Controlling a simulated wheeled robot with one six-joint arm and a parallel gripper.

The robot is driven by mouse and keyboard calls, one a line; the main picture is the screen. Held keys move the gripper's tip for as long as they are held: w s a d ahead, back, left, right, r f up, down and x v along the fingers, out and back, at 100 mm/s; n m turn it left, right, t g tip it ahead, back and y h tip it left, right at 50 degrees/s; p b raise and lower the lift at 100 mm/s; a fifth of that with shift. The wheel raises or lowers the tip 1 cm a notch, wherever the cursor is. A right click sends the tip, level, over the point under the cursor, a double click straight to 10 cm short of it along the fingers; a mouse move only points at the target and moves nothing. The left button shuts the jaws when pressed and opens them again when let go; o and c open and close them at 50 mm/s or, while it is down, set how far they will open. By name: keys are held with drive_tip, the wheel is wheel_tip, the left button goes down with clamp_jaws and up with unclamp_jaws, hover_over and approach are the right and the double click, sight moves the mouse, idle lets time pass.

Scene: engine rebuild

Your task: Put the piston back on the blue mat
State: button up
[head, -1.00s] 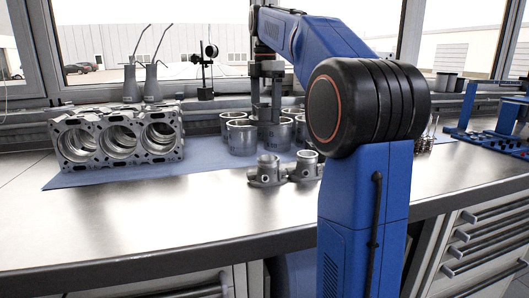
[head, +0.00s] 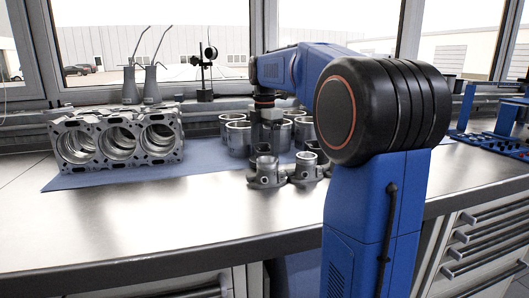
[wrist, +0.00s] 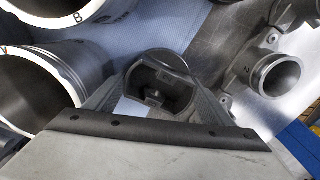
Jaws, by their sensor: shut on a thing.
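My gripper (head: 265,134) hangs over the back part of the blue mat (head: 205,167), among the grey cylinder liners and just behind two metal housings. In the wrist view the gripper (wrist: 153,88) has its two fingers on either side of a grey metal piston (wrist: 162,60), shut on it. The piston's hollow inside, with a boss, faces the camera. Pale blue mat (wrist: 192,38) shows beyond it. In the head view I cannot make out the piston clearly, and I cannot tell whether it touches the mat.
Liners marked A (wrist: 75,75) and B (wrist: 112,14) stand close at the left of the gripper in the wrist view. A ported housing (wrist: 277,75) is at right. The engine block (head: 118,142) stands on the mat's left. Bare mat lies between block and liners.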

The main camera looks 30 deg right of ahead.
drive_tip(key=shift+f, duration=0.1)
drive_tip(key=o, duration=1.2)
wheel_tip(320, 180, up, 12)
drive_tip(key=shift+r, duration=0.1)
idle(0.3)
